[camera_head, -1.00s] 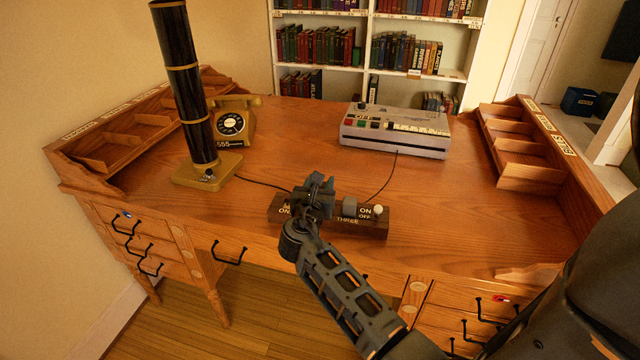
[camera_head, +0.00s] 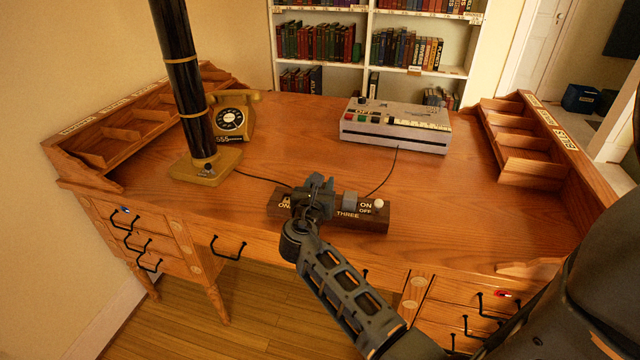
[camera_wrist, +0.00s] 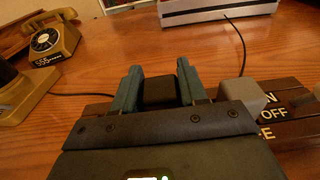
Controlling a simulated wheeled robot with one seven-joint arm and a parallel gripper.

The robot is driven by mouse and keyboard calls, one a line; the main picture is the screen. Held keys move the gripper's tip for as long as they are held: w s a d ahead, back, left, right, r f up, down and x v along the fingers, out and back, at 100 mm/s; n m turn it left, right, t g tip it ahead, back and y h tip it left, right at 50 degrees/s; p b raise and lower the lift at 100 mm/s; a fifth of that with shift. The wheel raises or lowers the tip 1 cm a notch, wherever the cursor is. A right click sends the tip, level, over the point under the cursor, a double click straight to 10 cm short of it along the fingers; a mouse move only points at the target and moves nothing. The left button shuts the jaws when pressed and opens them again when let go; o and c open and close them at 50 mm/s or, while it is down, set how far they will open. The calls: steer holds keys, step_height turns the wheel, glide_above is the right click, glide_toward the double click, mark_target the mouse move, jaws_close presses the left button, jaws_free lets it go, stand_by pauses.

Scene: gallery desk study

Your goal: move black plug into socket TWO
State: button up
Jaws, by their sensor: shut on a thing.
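The dark wooden socket strip (camera_head: 376,221) lies near the desk's front edge, with ON, OFF and THREE lettering visible. My gripper (camera_head: 318,189) is over its left and middle part and hides the lettering there, including any TWO label. In the wrist view the teal fingers of my gripper (camera_wrist: 160,90) are shut on the black plug (camera_wrist: 158,93), one on each side. I cannot tell whether the plug touches the strip or sits in a socket. A grey plug (camera_head: 349,201) stands at THREE, just right of my gripper; it also shows in the wrist view (camera_wrist: 241,95).
A tall black lamp column on a brass base (camera_head: 205,167) stands at left, with a cord running toward the strip. A yellow telephone (camera_head: 231,118) is behind it. A grey machine (camera_head: 396,127) stands at the back, its cord reaching the strip. The desk middle is clear.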

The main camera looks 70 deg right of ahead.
steer(key=shift+f+b, duration=0.55)
steer(key=shift+f, duration=0.3)
steer(key=o, duration=1.3)
steer(key=shift+c, duration=0.2)
steer(key=shift+a, duration=0.1)
steer(key=shift+s+a+r, duration=0.15)
steer(key=shift+s+a, duration=0.05)
steer(key=shift+a, duration=1.05)
steer(key=shift+s+a+r, duration=0.1)
steer(key=shift+s+a, duration=0.05)
steer(key=shift+a, duration=1.1)
steer(key=shift+s+a+r, duration=0.15)
steer(key=shift+s+a, duration=0.05)
steer(key=shift+a, duration=1.05)
